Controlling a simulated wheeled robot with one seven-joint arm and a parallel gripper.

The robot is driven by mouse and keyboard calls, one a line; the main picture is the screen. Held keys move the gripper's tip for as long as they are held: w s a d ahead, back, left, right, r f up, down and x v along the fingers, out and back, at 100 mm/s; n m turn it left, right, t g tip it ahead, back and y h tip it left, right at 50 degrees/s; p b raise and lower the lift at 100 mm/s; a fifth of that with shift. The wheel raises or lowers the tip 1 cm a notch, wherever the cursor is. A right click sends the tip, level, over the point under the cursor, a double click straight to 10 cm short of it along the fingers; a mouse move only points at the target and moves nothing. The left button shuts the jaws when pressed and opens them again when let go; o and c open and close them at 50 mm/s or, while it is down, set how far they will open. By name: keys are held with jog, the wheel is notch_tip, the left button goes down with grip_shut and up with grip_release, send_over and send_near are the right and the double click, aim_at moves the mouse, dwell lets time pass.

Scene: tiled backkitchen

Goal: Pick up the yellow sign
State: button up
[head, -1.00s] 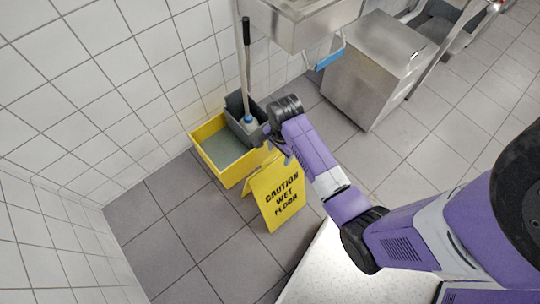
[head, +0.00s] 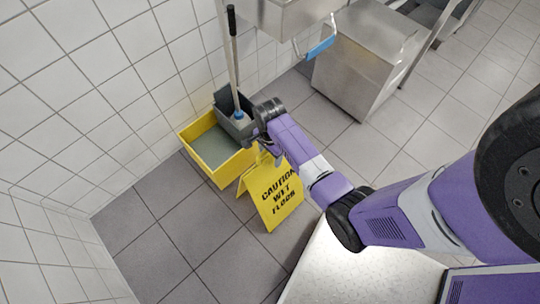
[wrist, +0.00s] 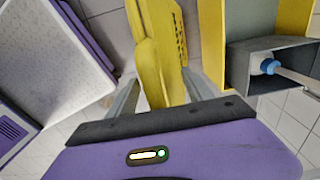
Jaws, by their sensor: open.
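The yellow sign (head: 272,194) stands folded on the tiled floor, with "CAUTION WET FLOOR" on the face toward the head camera. My gripper (head: 264,148) is at its top edge. In the wrist view the sign (wrist: 152,45) rises between the two grey fingers of my gripper (wrist: 163,92). The fingers are open, one on each side of the sign, with gaps showing. In the head view my wrist partly hides the fingertips and the sign's top.
A yellow mop bucket (head: 208,152) with a grey wringer (head: 236,122) and a mop (head: 233,60) stands close behind the sign. A steel cabinet (head: 365,65) is at the back right, and a steel sink (head: 285,18) is above. Floor left of the sign is clear.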

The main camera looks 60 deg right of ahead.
jog(key=shift+f, duration=0.45)
grip_shut()
dwell(1.1)
